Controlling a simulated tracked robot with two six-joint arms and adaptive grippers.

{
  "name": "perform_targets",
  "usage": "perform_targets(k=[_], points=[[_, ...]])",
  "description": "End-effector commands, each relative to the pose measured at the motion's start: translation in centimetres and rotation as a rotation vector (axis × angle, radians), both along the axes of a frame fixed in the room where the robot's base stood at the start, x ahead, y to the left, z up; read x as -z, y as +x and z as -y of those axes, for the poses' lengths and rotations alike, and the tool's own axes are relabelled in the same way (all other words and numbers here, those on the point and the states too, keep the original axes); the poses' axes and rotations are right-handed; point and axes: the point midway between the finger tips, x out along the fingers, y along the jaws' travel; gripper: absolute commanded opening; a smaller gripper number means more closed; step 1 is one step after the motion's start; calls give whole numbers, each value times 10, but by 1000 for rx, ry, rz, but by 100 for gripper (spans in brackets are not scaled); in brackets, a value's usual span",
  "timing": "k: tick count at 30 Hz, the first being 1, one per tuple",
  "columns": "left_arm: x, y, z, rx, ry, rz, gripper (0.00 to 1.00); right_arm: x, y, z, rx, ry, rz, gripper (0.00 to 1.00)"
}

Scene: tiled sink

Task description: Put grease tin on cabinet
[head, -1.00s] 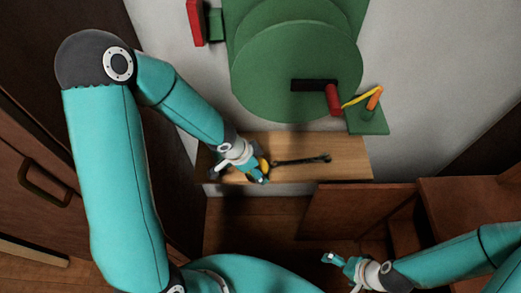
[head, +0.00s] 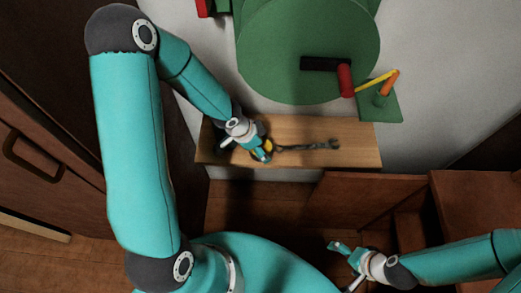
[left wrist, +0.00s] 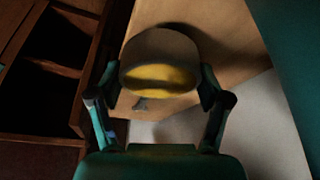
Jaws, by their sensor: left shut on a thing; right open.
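The grease tin (left wrist: 158,48), rounded and dull brown with a yellow face, sits between the two fingers of my left gripper (left wrist: 158,100) in the left wrist view. In the head view my left gripper (head: 262,155) is over the left part of a wooden board, and only a bit of the yellow tin (head: 268,146) shows. I cannot tell whether the tin touches the board. A dark brown cabinet (head: 475,200) with open compartments stands at the right. My right gripper (head: 342,262) is open and empty in front of it.
A wrench (head: 310,147) lies on the light wooden board (head: 355,160), right of the tin. A green machine (head: 300,45) stands behind it, with a small green block (head: 382,102) beside it. A brown panel (head: 355,198) stands before the board. A tall dark cupboard (head: 45,165) is at the left.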

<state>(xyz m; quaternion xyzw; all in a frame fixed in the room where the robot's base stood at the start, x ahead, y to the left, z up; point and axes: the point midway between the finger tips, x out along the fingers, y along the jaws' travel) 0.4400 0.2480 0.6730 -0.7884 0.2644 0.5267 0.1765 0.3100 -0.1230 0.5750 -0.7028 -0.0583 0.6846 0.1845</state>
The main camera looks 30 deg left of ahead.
Motion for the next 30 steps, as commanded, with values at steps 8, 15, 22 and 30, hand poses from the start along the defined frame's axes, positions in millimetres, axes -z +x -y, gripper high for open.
perform_targets(k=[8, 15, 22, 30], points=[[16, -1, -5, -8, 0, 1, 26, 14, 0, 0, 0, 0, 0, 100], [20, -1, -6, -9, -1, 1, 26, 18, 0, 0, 0, 0, 0, 100], [18, -2, -5, -8, -1, -1, 100, 16, 0, 0, 0, 0, 0, 100], [17, -1, -5, -7, -1, -1, 100, 16, 0, 0, 0, 0, 0, 100]])
